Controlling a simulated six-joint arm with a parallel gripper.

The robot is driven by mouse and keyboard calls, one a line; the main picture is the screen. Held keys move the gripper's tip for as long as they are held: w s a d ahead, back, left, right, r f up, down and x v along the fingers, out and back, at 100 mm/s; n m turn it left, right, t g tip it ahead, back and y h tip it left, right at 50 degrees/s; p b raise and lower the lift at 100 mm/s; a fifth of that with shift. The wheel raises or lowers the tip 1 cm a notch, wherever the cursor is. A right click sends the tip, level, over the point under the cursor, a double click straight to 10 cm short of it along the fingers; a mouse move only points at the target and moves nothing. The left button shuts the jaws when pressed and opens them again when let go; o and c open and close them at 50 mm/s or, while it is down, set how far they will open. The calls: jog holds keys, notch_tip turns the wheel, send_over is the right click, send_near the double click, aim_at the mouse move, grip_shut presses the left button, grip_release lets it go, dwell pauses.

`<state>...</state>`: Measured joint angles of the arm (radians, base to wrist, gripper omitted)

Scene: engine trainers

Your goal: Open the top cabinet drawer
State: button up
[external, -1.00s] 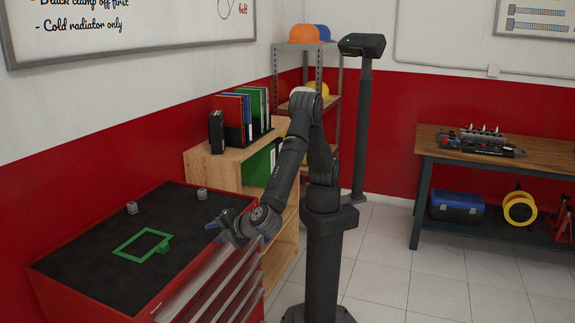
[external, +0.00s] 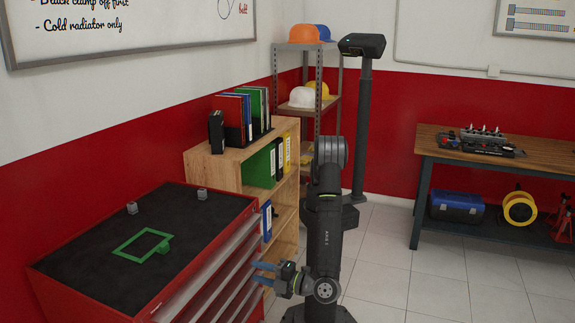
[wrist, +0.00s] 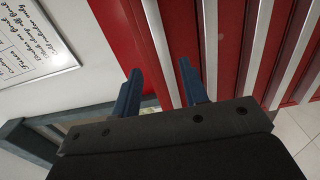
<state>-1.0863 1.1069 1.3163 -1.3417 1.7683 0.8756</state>
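The red tool cabinet (external: 60,283) stands at the lower left in the external view, with a black top. Its drawers look shut. The top drawer's pale handle strip (external: 205,269) runs along the upper edge of the front. My gripper (external: 256,273) is low, in front of the cabinet's right end, with its blue fingers pointing at the drawer fronts. In the wrist view my gripper (wrist: 158,86) is open and empty. The leftmost handle strip (wrist: 157,45), apparently the top drawer's, shows between the fingers. I cannot tell any contact.
A green frame (external: 143,245) and two small grey parts (external: 132,208) lie on the cabinet top. A wooden shelf (external: 225,167) with binders stands close behind the cabinet. A workbench (external: 480,166) is at the right. The tiled floor (external: 400,285) right of my arm is clear.

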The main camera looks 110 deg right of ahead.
aim_at(222, 262)
jog(key=x, duration=1.2)
jog(key=shift+f, duration=0.1)
grip_shut()
